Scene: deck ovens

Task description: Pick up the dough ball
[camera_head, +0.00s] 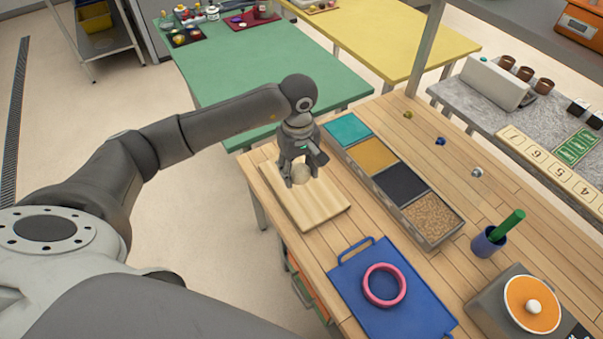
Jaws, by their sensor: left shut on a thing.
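The dough ball (301,173) is a small pale beige ball over the light wooden board (318,208) at the near left end of the wooden table. My left gripper (300,178) comes down from above and is shut on the dough ball, with a finger on either side of it. The fingers hide part of the ball. I cannot tell whether the ball touches the board or hangs just above it. My right gripper is not in view.
A bin with teal, yellow, dark and grainy compartments (432,217) stands right of the board. A blue tray (410,312) with a pink ring (384,285) lies nearer. A blue cup (488,242) holds a green stick. A green table (255,62) stands behind.

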